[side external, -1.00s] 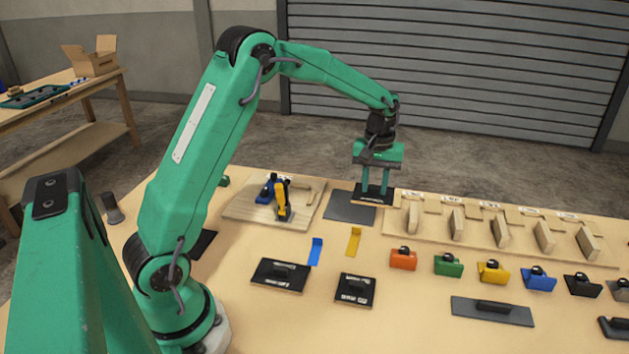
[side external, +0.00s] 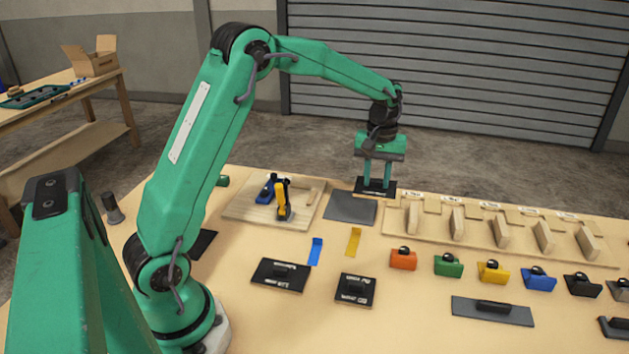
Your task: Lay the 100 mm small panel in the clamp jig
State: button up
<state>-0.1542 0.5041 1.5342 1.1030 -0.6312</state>
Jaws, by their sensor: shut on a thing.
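My gripper (side external: 376,182) is shut on a small black panel (side external: 388,190), pointing down at the back of the table. The panel looks level and is behind and right of a dark grey mat (side external: 350,209). I cannot tell whether it is clear of the table, and its size marking is not readable. The clamp jig (side external: 246,205) is a light wooden board to the left of my gripper.
Two black labelled panels with handles, a left one (side external: 280,275) and a right one (side external: 355,291), lie in front. Blue (side external: 315,251) and yellow (side external: 353,241) strips lie between. A wooden rack (side external: 430,232) and several coloured handled blocks fill the right side.

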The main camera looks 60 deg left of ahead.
notch_tip(320, 180, up, 3)
jog(key=shift+f, duration=0.1)
jog(key=shift+s+a+r, duration=0.15)
jog(key=shift+a+r, duration=0.05)
jog(key=shift+a, duration=0.5)
jog(key=s+a, duration=0.5)
jog(key=a, duration=0.6)
jog(key=s+a, duration=0.5)
jog(key=a, duration=0.5)
notch_tip(320, 180, down, 6)
jog(key=shift+s+a+f, duration=0.15)
jog(key=shift+s+a, duration=0.15)
jog(key=shift+a, duration=0.05)
jog(key=shift+f, duration=0.1)
jog(key=shift+f, duration=3.15)
jog(key=shift+f, duration=1.15)
